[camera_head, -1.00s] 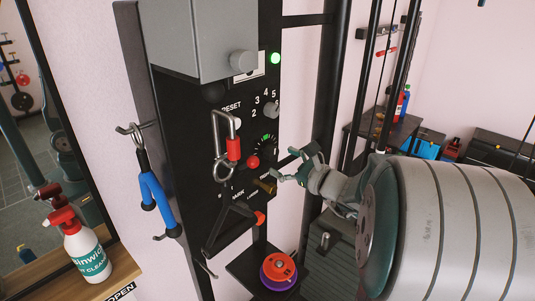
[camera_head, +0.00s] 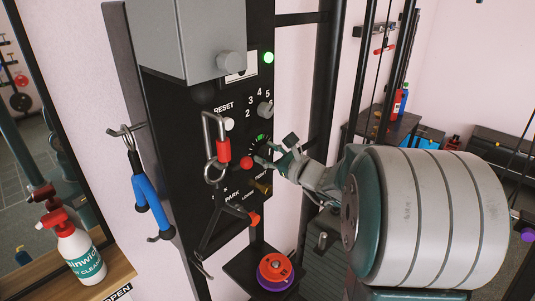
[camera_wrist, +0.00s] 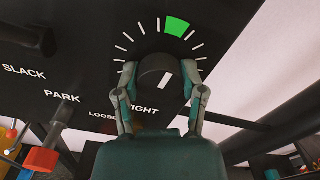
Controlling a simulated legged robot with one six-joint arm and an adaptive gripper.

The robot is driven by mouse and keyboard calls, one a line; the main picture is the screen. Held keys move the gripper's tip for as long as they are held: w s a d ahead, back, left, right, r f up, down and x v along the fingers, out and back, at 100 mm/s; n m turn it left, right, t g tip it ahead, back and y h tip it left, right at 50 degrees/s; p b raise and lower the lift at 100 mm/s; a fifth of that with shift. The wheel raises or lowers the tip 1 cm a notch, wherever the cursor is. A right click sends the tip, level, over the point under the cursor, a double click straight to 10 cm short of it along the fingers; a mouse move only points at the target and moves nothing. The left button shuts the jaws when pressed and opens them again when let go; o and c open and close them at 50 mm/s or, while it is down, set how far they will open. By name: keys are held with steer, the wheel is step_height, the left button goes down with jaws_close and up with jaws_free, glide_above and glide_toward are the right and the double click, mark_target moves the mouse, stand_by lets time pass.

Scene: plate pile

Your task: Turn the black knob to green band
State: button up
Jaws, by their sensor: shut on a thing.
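The black knob (camera_wrist: 155,77) sits on the dark panel, inside a dial of white tick marks, in the wrist view. A white pointer line on its face points down and right. The green band (camera_wrist: 176,26) lies at the top of the dial, slightly right of centre; it also shows in the head view (camera_head: 262,137). My gripper (camera_wrist: 157,85) is shut on the knob, one finger on each side. In the head view my gripper (camera_head: 268,158) reaches the panel from the right, and the knob is mostly hidden behind its fingers.
A red ball-ended lever (camera_head: 246,162) and a brass pin (camera_head: 262,187) are close by the fingers. A numbered selector knob (camera_head: 265,110) is above. Weights (camera_head: 275,272) rest below.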

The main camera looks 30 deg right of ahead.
steer(key=shift+f, duration=0.1)
steer(key=shift+n, duration=0.5)
steer(key=o, duration=1.2)
steer(key=shift+c, duration=0.2)
steer(key=shift+s+d, duration=0.15)
steer(key=shift+s, duration=0.2)
steer(key=v, duration=1.1)
steer(key=shift+s, duration=0.1)
